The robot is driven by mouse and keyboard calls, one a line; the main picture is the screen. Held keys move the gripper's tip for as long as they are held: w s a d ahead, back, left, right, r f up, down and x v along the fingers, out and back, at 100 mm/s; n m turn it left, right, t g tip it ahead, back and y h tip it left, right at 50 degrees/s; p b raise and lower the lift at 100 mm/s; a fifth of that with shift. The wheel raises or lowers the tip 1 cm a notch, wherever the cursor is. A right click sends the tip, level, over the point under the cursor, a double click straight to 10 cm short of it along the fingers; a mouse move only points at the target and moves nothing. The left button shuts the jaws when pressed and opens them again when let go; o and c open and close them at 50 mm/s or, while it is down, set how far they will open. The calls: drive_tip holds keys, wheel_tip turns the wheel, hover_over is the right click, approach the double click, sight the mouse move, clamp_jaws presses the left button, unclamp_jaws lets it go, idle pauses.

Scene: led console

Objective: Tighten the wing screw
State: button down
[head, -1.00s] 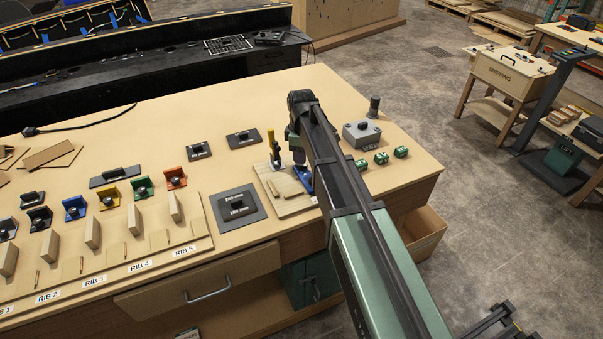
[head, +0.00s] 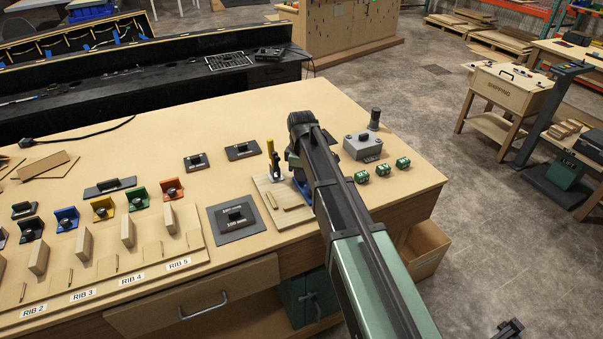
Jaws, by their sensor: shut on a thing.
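My gripper (head: 293,161) is at the small wooden fixture board (head: 287,217), mostly behind my own arm. It points down at a blue bracket (head: 302,188) on the board's back right part. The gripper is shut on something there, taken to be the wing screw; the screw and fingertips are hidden. A light wooden piece (head: 289,199) lies on the board in front of the bracket.
Left are a dark plate (head: 235,215) and a rib rack with coloured brackets (head: 103,208).

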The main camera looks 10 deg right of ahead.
drive_tip(key=shift+m, duration=0.3)
drive_tip(key=m, duration=0.9)
drive_tip(key=shift+m, duration=0.4)
drive_tip(key=shift+w, duration=0.1)
drive_tip(key=c, duration=1.1)
unclamp_jaws()
drive_tip(key=shift+c, duration=0.2)
wheel_tip(320, 180, up, 11)
drive_tip(key=p, duration=1.1)
